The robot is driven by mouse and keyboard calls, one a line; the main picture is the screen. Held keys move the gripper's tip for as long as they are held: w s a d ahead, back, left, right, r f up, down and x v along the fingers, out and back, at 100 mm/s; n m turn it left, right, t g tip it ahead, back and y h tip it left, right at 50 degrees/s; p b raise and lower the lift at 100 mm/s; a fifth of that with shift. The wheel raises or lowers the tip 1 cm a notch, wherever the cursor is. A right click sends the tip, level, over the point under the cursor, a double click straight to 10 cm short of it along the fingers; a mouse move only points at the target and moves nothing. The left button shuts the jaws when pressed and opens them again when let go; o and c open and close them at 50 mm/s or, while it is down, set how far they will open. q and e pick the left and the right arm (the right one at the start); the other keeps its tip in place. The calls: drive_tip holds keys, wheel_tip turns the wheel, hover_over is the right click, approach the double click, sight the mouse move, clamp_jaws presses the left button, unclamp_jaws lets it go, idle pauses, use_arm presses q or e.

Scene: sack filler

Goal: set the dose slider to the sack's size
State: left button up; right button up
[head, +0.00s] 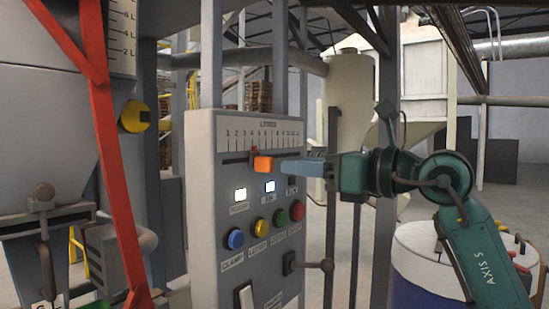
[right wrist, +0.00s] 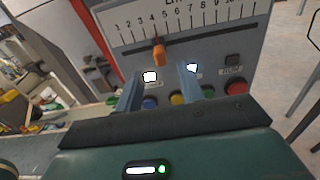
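The dose slider has an orange knob (head: 263,164) on a slot under the LITRES scale (head: 262,132) of the grey control panel. In the right wrist view, the knob (right wrist: 159,53) stands near the 4 and 5 marks; the exact reading is unclear. My right gripper (head: 283,167) comes in from the right, its fingers pointing at the knob. In its wrist view, the gripper (right wrist: 158,80) is open, its blue fingers apart on either side of the knob's line. The knob appears just beyond the fingertips, and the gap looks empty. No sack is clearly visible. My left gripper is out of view.
Below the slot are lit indicators (head: 240,195) and blue, yellow, green and red buttons (head: 261,227). A lever (head: 305,264) sticks out at the lower right. A red beam (head: 112,160) crosses the left side. A white-topped drum (head: 425,250) stands at right.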

sight(273, 163)
drive_tip(key=p+x, duration=0.1)
drive_tip(key=x, duration=0.5)
drive_tip(key=shift+w+a, duration=0.2)
clamp_jaws()
idle(0.4)
